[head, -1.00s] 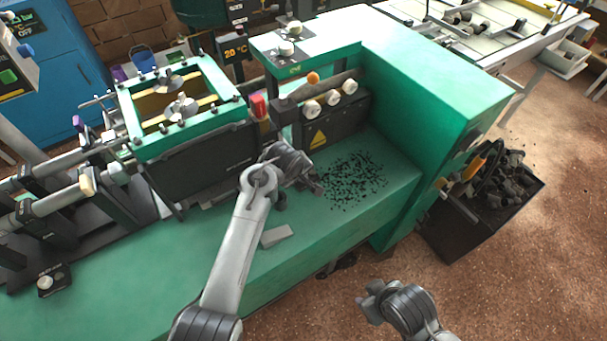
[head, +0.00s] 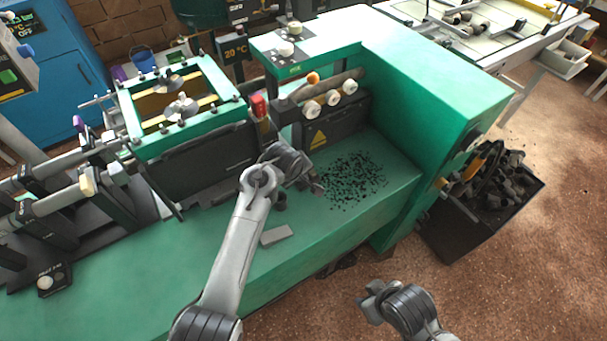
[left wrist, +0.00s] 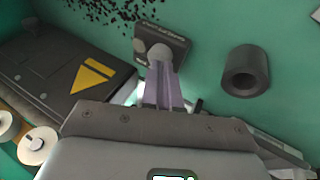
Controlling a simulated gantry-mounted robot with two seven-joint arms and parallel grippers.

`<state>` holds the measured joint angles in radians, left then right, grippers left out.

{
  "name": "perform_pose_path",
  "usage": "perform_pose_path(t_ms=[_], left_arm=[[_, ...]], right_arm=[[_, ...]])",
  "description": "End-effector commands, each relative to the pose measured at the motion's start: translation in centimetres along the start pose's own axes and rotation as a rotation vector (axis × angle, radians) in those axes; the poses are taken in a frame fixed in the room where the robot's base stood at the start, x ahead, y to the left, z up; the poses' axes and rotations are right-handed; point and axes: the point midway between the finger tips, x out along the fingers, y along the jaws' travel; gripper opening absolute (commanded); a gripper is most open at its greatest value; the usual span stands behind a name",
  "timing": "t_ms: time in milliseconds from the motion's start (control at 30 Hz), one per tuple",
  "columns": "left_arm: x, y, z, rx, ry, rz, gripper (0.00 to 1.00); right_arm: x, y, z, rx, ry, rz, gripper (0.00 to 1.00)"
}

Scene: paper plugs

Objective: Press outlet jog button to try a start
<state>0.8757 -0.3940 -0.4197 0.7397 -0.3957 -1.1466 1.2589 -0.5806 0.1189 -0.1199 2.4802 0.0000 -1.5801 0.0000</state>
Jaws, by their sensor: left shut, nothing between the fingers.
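In the left wrist view a small dark plate (left wrist: 178,42) with blurred lettering carries a pale round button (left wrist: 161,52). I take it for the outlet jog button. My left gripper (left wrist: 160,72) is shut and empty, with its fingertips over the plate at the button's near edge; I cannot tell whether they touch it. In the head view my left gripper (head: 316,187) is low over the green machine bed, and the wrist hides the button. My right gripper (head: 368,300) hangs over the floor in front of the machine, its finger gap unclear.
A dark hollow cylinder (left wrist: 246,71) stands beside the plate. A grey block (head: 277,235) lies on the green bed (head: 330,235). Dark crumbs (head: 355,177) are scattered right of the gripper. A dark housing with a yellow warning triangle (head: 318,138) stands behind.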

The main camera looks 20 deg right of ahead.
Motion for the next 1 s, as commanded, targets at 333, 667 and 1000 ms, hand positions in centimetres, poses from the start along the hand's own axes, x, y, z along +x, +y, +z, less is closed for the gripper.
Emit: perform_pose_path(t_ms=[333, 667, 1000], left_arm=[[0.0, 0.0, 0.0, 0.0, 0.0, 0.0, 0.0], [-0.08, 0.03, -0.01, 0.0, 0.0, 0.0, 0.0], [0.01, -0.02, 0.02, 0.0, 0.0, -0.001, 0.0]], right_arm=[[0.0, -0.03, -0.01, 0.001, 0.0, -0.001, 0.43], [-0.27, -0.02, -0.1, 0.001, 0.0, -0.001, 0.43], [-0.84, 0.04, -0.28, -0.001, 0.0, 0.001, 0.43]])
